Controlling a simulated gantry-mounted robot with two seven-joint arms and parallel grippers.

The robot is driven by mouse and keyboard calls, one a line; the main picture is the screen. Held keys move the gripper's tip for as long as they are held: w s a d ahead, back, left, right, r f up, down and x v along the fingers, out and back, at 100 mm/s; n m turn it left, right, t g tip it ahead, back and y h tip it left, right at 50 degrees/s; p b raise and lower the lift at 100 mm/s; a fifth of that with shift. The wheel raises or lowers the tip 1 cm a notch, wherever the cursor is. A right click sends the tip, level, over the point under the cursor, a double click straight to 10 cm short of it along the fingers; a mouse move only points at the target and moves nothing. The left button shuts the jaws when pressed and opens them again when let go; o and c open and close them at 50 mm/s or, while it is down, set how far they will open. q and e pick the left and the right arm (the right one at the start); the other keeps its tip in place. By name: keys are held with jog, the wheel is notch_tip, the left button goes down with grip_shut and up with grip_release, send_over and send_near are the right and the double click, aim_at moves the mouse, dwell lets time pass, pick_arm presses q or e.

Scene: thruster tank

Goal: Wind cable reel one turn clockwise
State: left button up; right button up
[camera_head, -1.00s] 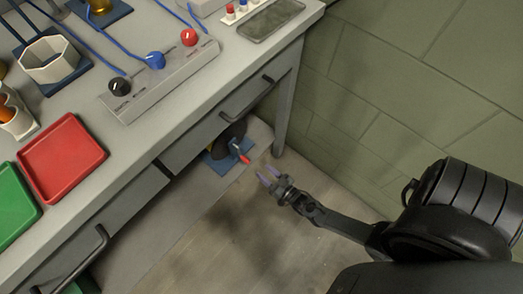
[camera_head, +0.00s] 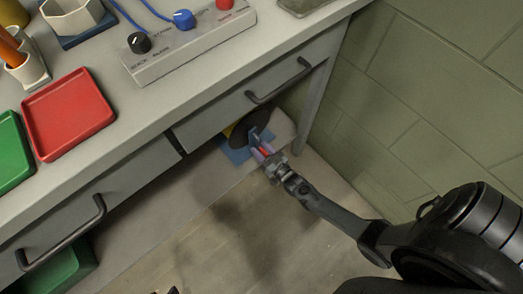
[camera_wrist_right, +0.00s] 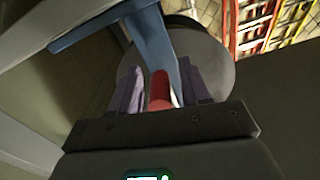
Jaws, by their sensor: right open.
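The cable reel (camera_head: 250,125) stands on a blue base (camera_head: 236,153) on the low shelf under the bench, with a dark round disc and a bit of yellow. Its blue crank arm (camera_wrist_right: 157,42) and red handle (camera_wrist_right: 159,92) show in the right wrist view, with the disc (camera_wrist_right: 217,58) behind. My right gripper (camera_head: 264,152) is at the crank. Its purple fingers are open, one on each side of the red handle, with a gap visible. The fingers hide part of the crank in the head view.
The bench top and drawer (camera_head: 225,110) overhang the reel, and a drawer handle (camera_head: 281,82) sticks out above it. A bench leg (camera_head: 324,95) and green wall (camera_head: 430,90) lie to the right. A green bin (camera_head: 62,268) is at the lower left. The floor in front is clear.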

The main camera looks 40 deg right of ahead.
jog(key=shift+s, duration=0.15)
jog(key=shift+c, duration=0.3)
grip_shut()
jog(key=shift+a, duration=0.1)
